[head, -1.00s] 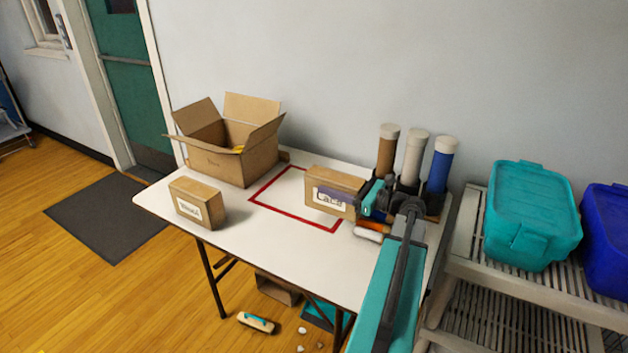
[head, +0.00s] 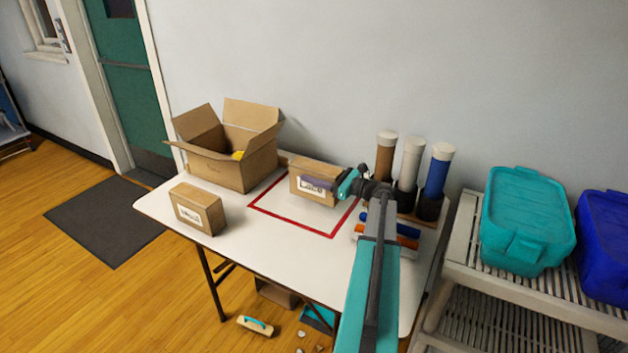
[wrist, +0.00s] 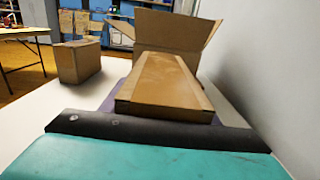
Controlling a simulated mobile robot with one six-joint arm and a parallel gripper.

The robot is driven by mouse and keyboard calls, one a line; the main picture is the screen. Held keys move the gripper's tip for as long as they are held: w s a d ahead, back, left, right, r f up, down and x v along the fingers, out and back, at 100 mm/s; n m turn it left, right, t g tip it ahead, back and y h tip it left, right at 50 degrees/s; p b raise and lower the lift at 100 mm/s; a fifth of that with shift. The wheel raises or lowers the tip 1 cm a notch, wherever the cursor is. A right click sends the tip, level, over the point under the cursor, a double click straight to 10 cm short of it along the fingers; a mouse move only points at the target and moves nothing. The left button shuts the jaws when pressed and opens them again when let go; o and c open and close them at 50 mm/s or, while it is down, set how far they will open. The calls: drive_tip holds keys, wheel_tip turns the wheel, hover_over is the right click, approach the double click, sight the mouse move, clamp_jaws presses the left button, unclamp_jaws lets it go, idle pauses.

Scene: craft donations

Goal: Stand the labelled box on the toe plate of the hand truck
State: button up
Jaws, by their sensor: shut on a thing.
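A brown cardboard box (head: 309,170) with a white label reading what looks like "Lace" is at the back right of the red outline on the table. My gripper (head: 318,183) reaches it from the right and is shut on it, with a purple finger across its labelled front. I cannot tell whether the box touches the table. In the wrist view the box (wrist: 165,80) extends away from my gripper's dark palm. A second labelled box (head: 198,208) stands at the table's front left; its label is too small to read surely. I see no hand truck that I can make out.
The white table (head: 270,255) holds an open carton (head: 225,165) at the back left, with upright tubes (head: 411,160) and coloured rolls (head: 400,233) at the right. The red outline (head: 290,218) is mostly bare. A shelf with a teal bin (head: 527,220) stands right. A dark mat (head: 105,220) lies left.

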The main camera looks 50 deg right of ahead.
drive_tip(key=shift+w+d, duration=0.3)
drive_tip(key=shift+w, duration=0.4)
drive_tip(key=shift+f, duration=0.1)
drive_tip(key=shift+f+p, duration=0.55)
drive_tip(key=shift+f, duration=1.15)
drive_tip(key=shift+f+b, duration=0.15)
drive_tip(key=shift+b, duration=0.15)
drive_tip(key=o, duration=1.3)
drive_tip(key=shift+s+r+p, duration=0.1)
drive_tip(key=shift+r+p, duration=0.1)
drive_tip(key=shift+p, duration=0.15)
drive_tip(key=b+v, duration=0.2)
drive_tip(key=v, duration=1)
drive_tip(key=shift+f, duration=0.1)
